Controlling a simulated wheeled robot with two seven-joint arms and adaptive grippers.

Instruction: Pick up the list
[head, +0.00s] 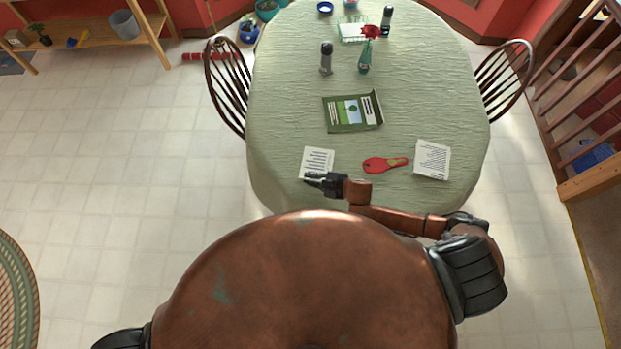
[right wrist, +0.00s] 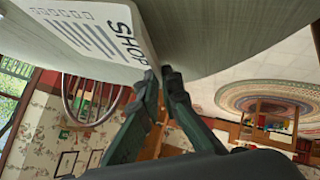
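The list (head: 319,160), a white sheet with printed lines, is at the table's near edge in the head view. My right gripper (head: 314,179) is at its near edge. In the right wrist view the list (right wrist: 85,32) shows large letters reading "SHOP" and rows of marks. The fingertips of my right gripper (right wrist: 160,72) are nearly together, with the list's edge between them. It looks pinched there; I cannot tell whether the list is clear of the tabletop. My left gripper is not in view.
The table (head: 285,100) also bears a red paddle-like thing (head: 375,165), another printed white sheet (head: 432,160), a green booklet (head: 352,111), a dark shaker (head: 326,58) and a vase with a red flower (head: 365,58). Chairs (head: 226,85) stand at both sides.

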